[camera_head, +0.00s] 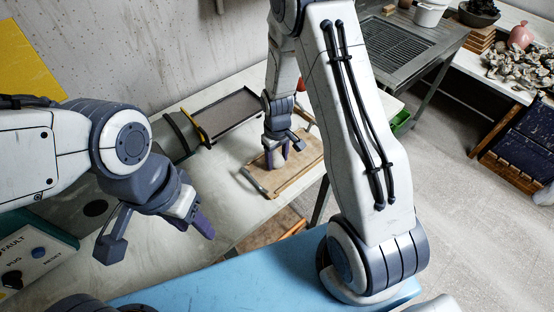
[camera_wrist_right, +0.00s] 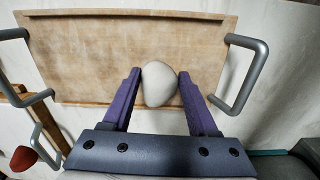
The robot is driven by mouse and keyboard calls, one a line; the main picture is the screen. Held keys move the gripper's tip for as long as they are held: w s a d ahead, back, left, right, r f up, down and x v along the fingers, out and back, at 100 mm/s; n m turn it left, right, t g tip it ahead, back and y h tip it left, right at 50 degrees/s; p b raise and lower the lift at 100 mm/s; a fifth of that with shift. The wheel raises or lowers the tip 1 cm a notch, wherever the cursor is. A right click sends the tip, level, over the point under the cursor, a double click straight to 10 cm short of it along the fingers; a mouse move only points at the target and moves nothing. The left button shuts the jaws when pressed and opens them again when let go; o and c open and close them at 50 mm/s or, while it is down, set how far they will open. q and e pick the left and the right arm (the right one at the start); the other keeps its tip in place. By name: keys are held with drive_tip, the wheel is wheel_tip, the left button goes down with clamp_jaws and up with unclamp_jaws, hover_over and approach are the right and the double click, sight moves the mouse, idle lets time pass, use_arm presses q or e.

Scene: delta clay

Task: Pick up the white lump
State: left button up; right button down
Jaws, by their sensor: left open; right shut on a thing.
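The white lump (camera_wrist_right: 159,84) is smooth and rounded, and sits between the two purple fingers of my right gripper (camera_wrist_right: 160,72) in the right wrist view. The fingers press on it from both sides. In the head view the lump (camera_head: 278,163) shows small under my right gripper (camera_head: 277,152), over a wooden board (camera_head: 302,178) with metal handles. The board (camera_wrist_right: 80,60) fills the upper wrist view. I cannot tell whether the lump touches the board. My left gripper (camera_head: 202,222) is open and empty, over the near left part of the table.
A dark tray (camera_head: 228,115) lies behind the board, with a grey cylinder (camera_head: 178,135) beside it. A control box (camera_head: 35,255) stands at the lower left. A metal sink unit (camera_head: 405,45) and shells (camera_head: 520,66) are at the far right. A reddish object (camera_wrist_right: 23,158) shows in the wrist view.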

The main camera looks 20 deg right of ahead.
sight(277, 157)
drive_tip(key=shift+r, duration=0.45)
wheel_tip(277, 157, up, 3)
drive_tip(key=shift+f+b, duration=0.1)
drive_tip(key=shift+b, duration=0.3)
drive_tip(key=s+d+r+b, duration=0.1)
drive_tip(key=s+d+r, duration=0.5)
drive_tip(key=s+d, duration=0.1)
drive_tip(key=shift+s+d+r, duration=0.35)
drive_tip(key=shift+d, duration=0.55)
